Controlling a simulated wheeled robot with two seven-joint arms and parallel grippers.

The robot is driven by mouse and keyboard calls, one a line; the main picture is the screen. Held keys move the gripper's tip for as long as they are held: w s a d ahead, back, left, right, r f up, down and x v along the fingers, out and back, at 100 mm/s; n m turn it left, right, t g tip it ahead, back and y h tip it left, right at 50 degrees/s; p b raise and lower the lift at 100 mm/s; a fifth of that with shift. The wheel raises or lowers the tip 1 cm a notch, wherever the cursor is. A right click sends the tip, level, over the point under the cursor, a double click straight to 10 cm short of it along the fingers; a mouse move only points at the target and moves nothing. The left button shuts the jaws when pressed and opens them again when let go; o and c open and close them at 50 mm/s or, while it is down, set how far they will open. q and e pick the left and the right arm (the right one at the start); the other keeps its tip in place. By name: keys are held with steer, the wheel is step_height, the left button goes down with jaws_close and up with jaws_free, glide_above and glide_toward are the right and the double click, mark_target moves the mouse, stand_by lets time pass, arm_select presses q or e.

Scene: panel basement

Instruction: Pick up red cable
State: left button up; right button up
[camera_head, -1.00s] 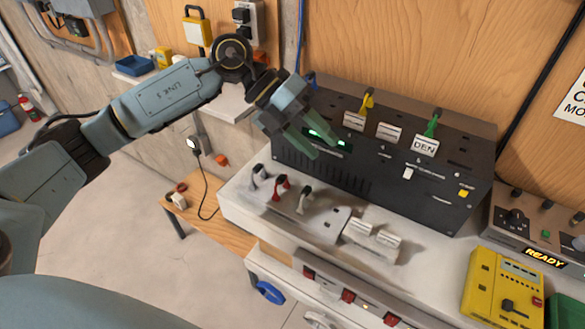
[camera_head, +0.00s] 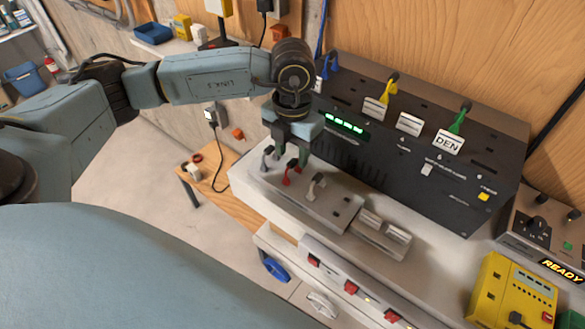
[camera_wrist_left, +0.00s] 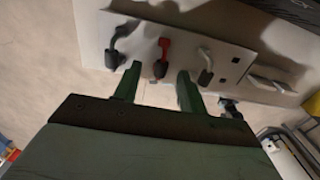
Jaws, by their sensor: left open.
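The red cable (camera_head: 288,173) is a short plug lead on a grey holder plate (camera_head: 330,205), between a dark grey cable (camera_head: 267,158) on its left and a pale grey cable (camera_head: 316,187) on its right. My left gripper (camera_head: 291,152) points down over the red cable, open and empty. In the left wrist view the red cable (camera_wrist_left: 161,58) shows in line with the gap between the open fingers (camera_wrist_left: 156,78), and none of it appears gripped. The fingers partly hide it in the head view. My right gripper is not in view.
A black panel box (camera_head: 410,150) with yellow and green plugged cables stands behind the plate. White blocks (camera_head: 380,235) lie right of the plate. A yellow device (camera_head: 510,290) is at the bottom right. A switch strip (camera_head: 350,285) runs along the bench front.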

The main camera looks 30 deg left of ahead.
mark_target(292, 161)
arm_select(q)
steer(key=shift+s+d+f+p, duration=0.1)
steer(key=shift+f+p, duration=0.35)
steer(key=shift+f, duration=2.15)
jaws_close()
